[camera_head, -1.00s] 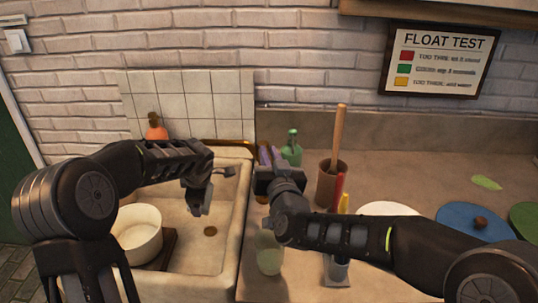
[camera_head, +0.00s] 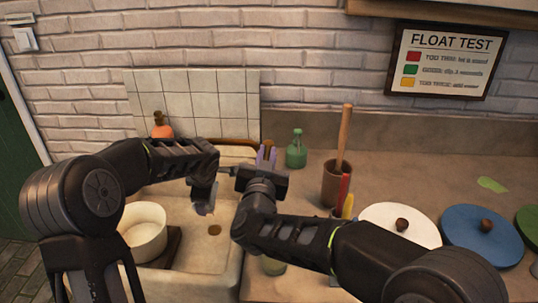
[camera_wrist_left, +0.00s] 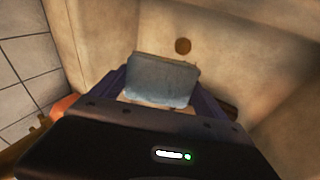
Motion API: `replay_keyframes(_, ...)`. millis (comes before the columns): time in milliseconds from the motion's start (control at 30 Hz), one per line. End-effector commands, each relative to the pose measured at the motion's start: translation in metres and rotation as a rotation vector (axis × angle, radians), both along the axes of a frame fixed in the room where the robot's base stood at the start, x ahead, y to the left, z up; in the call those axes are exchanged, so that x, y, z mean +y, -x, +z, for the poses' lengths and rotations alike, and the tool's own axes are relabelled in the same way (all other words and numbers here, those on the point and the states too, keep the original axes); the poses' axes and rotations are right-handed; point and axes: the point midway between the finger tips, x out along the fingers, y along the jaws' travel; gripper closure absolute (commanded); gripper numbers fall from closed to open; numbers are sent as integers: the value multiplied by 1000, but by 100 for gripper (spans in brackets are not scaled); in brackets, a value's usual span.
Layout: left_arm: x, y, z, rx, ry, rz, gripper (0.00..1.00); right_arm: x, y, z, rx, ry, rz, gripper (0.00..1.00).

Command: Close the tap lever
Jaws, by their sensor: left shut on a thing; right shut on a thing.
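The brass tap (camera_head: 236,142) runs along the sink's back edge, largely hidden by my arms; its lever does not show clearly. My right gripper (camera_head: 266,158) has its purple fingers pointing away beside the tap's right end. It is shut on a small brownish thing (camera_head: 268,144) that I cannot identify for certain. My left gripper (camera_head: 204,204) points down over the sink. It is shut on a blue-grey block-like thing (camera_wrist_left: 162,80), which shows between its purple fingers in the left wrist view.
The sink (camera_head: 232,262) holds a white pot (camera_head: 143,234) at left and a round drain (camera_head: 214,230). An orange bottle (camera_head: 162,128) stands behind it. A green bottle (camera_head: 296,152), a brown tool pot (camera_head: 335,186), a white plate (camera_head: 382,219) and a blue plate (camera_head: 480,240) stand to the right.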

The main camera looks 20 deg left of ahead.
Motion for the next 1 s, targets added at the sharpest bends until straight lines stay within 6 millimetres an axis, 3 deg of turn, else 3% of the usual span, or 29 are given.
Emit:
replay_keyframes(133, 0, 0, 0, 0, 0, 0, 47, 0, 0, 1, -3, -2, -1, 100)
replay_keyframes(167, 0, 0, 0, 0, 0, 0, 47, 0, 0, 1, -3, -2, -1, 84)
replay_keyframes(400, 0, 0, 0, 0, 0, 0, 48, 0, 0, 1, -1, -1, 1, 65)
replay_keyframes(767, 0, 0, 0, 0, 0, 0, 48, -1, 4, 1, 0, -1, 2, 65)
replay_keyframes(1000, 0, 0, 0, 0, 0, 0, 48, -11, 36, 1, -1, 0, 4, 65)
